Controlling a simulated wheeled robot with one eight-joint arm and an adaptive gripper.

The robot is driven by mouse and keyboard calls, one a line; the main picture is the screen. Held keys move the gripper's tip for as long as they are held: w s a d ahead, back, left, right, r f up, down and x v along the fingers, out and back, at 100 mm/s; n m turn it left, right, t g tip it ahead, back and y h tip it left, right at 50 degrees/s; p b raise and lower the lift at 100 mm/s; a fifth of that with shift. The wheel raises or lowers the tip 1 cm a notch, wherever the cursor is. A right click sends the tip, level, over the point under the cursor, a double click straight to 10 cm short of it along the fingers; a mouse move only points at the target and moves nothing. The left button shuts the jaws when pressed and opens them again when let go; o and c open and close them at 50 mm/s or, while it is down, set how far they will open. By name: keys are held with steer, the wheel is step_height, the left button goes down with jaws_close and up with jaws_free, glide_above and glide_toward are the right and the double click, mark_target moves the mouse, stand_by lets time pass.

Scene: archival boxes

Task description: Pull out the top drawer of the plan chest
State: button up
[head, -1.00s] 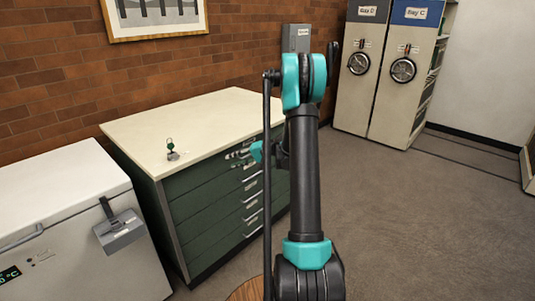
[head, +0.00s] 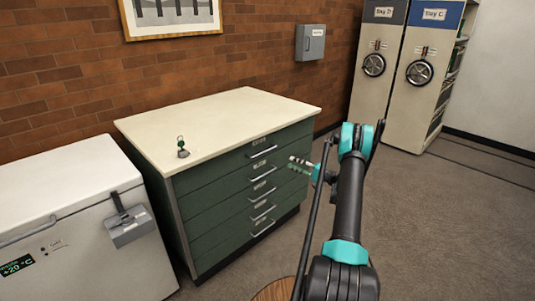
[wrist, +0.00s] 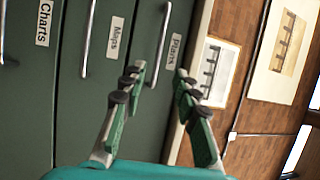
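The green plan chest (head: 225,215) with a cream top stands against the brick wall, its visible drawers shut. Its top drawer (head: 240,157) has a silver bar handle (head: 263,152). In the wrist view, turned sideways, the drawer next to the pale top edge is labelled "Plans" (wrist: 175,50), and its handle (wrist: 158,40) shows beyond my fingertips.
A white freezer (head: 75,240) with a grey latch stands left of the chest. Shelving bays with wheel handles (head: 420,72) stand at the back right. The floor (head: 420,220) on the right is clear.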

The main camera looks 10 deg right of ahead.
mark_target(265, 152)
steer(key=x, duration=1.6)
steer(key=shift+w+a+f, duration=0.1)
steer(key=shift+w+a, duration=0.05)
steer(key=shift+a, duration=0.05)
steer(key=shift+c, duration=0.4)
jaws_close()
